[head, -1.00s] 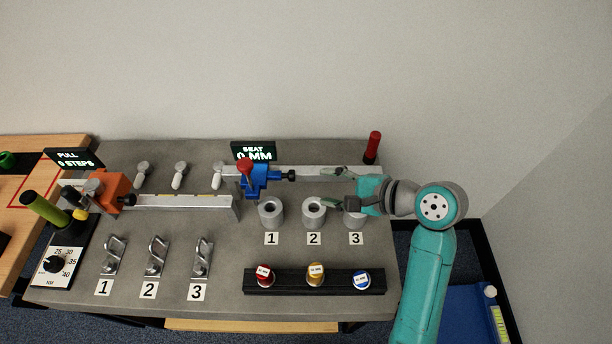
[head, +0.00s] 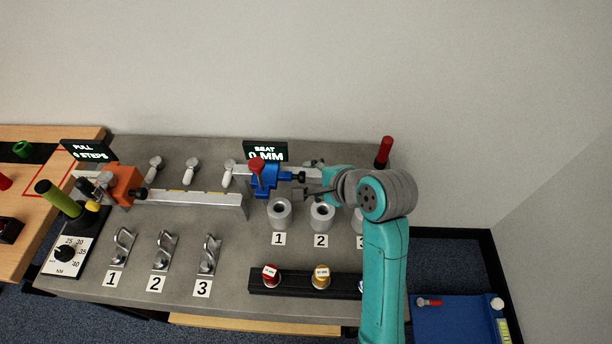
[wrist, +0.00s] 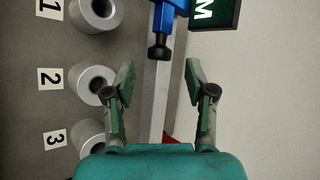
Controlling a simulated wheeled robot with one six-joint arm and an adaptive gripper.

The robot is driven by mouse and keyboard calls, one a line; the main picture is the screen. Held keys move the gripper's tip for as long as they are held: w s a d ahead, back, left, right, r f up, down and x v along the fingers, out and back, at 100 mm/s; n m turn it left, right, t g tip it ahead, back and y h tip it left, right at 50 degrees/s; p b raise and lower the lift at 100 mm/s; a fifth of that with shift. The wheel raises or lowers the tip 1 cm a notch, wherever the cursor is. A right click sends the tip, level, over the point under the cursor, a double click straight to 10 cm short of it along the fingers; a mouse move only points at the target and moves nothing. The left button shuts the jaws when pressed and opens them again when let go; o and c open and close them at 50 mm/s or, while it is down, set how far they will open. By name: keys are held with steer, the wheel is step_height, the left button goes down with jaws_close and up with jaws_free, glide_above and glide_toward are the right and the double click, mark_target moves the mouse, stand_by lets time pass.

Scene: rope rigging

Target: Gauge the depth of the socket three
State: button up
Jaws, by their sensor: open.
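Socket three (head: 361,214) is a grey cylinder, mostly hidden behind my arm in the head view; its side shows in the wrist view (wrist: 91,134), next to label 3. Socket two (head: 322,211) and socket one (head: 280,212) stand to its left, with open bores. A blue slide (head: 266,182) with a red knob (head: 257,165) sits on a metal rail, its black end knob (head: 299,176) pointing right. My gripper (head: 306,178) is open and empty beside that knob. In the wrist view the knob (wrist: 159,46) lies just beyond and between my fingertips (wrist: 160,78).
The "SEAT 0 MM" display (head: 266,151) stands behind the slide. A red upright handle (head: 384,152) is at the back right. A black rack (head: 295,284) with colored caps lies in front. An orange clamp (head: 123,184) and several shackles are on the left.

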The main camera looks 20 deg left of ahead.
steer(key=shift+x, duration=1.85)
jaws_close()
